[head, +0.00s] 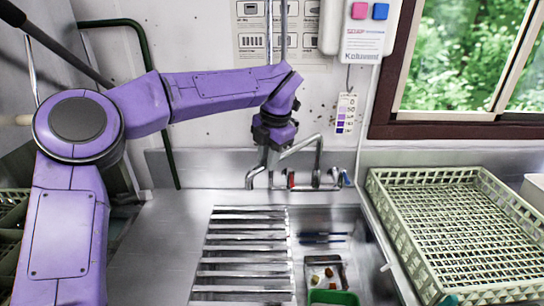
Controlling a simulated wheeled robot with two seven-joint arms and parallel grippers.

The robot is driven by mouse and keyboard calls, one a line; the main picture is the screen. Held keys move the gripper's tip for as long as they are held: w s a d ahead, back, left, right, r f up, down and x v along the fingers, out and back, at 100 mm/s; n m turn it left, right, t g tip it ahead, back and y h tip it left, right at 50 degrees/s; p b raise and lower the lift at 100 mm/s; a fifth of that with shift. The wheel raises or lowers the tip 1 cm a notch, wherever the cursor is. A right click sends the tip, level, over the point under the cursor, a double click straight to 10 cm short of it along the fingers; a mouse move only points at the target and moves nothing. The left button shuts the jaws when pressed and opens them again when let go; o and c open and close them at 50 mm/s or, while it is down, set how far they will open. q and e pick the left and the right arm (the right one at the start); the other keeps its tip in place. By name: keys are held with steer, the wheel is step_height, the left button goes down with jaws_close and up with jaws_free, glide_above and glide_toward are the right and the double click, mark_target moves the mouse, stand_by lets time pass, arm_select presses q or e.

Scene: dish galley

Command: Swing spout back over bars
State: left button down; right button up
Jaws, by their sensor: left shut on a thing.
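The metal spout (301,145) belongs to the tap at the back of the steel sink. It runs left from the tap's upright toward my left gripper, and its bent end appears to hang just left of the gripper. My left gripper (267,155) points down and is shut on the spout; its fingers are small and partly merge with the metal. The metal bars (245,246) lie across the left part of the sink, in front of the spout. In the picture, the spout's end shows just above their far edge; its height over them is unclear. My right gripper is out of view.
Right of the bars the open basin (322,224) holds a small metal tray (325,272) with food bits and a green container (332,297). A pale green dish rack (455,235) stands at right. Red and blue tap handles (346,179) sit by the wall.

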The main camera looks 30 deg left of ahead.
arm_select(q)
steer(key=shift+a, duration=0.1)
steer(key=c, duration=1.1)
jaws_free()
steer(key=shift+c, duration=0.2)
steer(key=shift+o, duration=0.9)
steer(key=shift+a, duration=0.2)
steer(key=shift+d, duration=0.1)
step_height(320, 180, up, 10)
steer(key=d, duration=0.1)
steer(key=shift+s+d+r, duration=0.15)
steer(key=shift+s+d, duration=0.15)
steer(key=shift+d, duration=0.1)
